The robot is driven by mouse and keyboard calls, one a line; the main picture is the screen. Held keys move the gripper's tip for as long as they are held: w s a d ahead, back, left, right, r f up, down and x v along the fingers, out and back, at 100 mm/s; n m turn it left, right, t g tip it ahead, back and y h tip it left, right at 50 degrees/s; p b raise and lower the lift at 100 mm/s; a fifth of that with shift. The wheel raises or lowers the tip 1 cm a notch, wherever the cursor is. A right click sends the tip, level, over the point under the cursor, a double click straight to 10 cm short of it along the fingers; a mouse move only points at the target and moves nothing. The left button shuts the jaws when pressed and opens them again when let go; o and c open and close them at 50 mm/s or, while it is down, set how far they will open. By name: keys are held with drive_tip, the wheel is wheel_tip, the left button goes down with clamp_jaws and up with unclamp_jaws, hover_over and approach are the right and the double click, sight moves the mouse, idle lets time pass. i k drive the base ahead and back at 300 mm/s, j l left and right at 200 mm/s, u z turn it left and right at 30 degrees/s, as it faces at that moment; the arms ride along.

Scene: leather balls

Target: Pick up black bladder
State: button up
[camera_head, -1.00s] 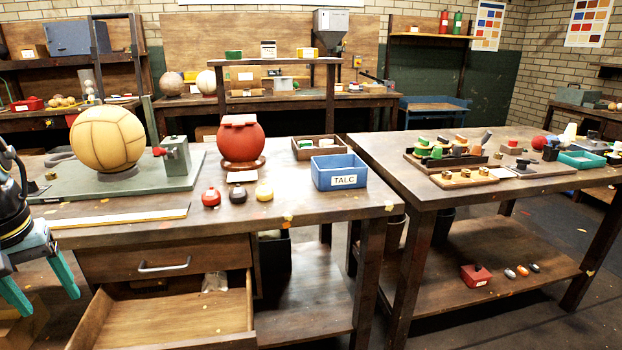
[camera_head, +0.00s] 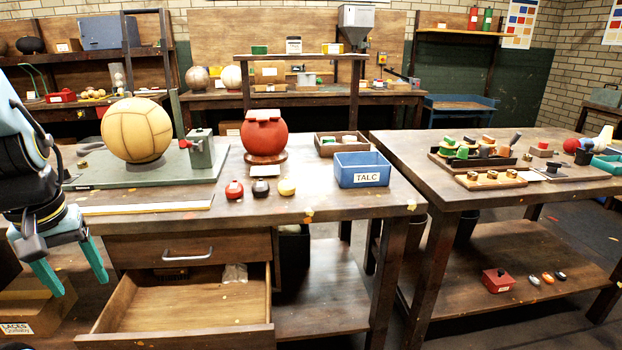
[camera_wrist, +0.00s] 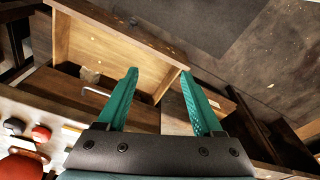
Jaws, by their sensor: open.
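In the wrist view, the black bladder (camera_wrist: 14,125) is at the left edge beside the red one (camera_wrist: 41,132). My gripper (camera_head: 80,287) is at the left of the head view, pointing down, in front of the bench and left of the open drawer. It is well apart from the bladders. In the wrist view, its teal fingers (camera_wrist: 159,72) are spread with nothing between them.
The open wooden drawer (camera_head: 180,337) juts out from the bench front. On the bench, a large tan ball (camera_head: 137,130) rests on a grey plate, a red ball (camera_head: 265,140) on a stand is behind the bladders, and a blue TALC box (camera_head: 362,169) is right of them.

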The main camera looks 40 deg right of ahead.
sight(262, 188)
drive_tip(key=l+u, duration=0.2)
drive_tip(key=l, duration=0.25)
drive_tip(key=k+l+u, duration=0.2)
drive_tip(key=l, duration=0.2)
drive_tip(key=l+u, duration=0.15)
drive_tip(key=l, duration=0.25)
drive_tip(key=k+l+u, duration=0.2)
drive_tip(key=l, duration=0.2)
drive_tip(key=l+u, duration=0.2)
drive_tip(key=l, duration=0.2)
drive_tip(key=k+l+u, duration=0.2)
drive_tip(key=k+l, duration=0.05)
drive_tip(key=l, duration=0.1)
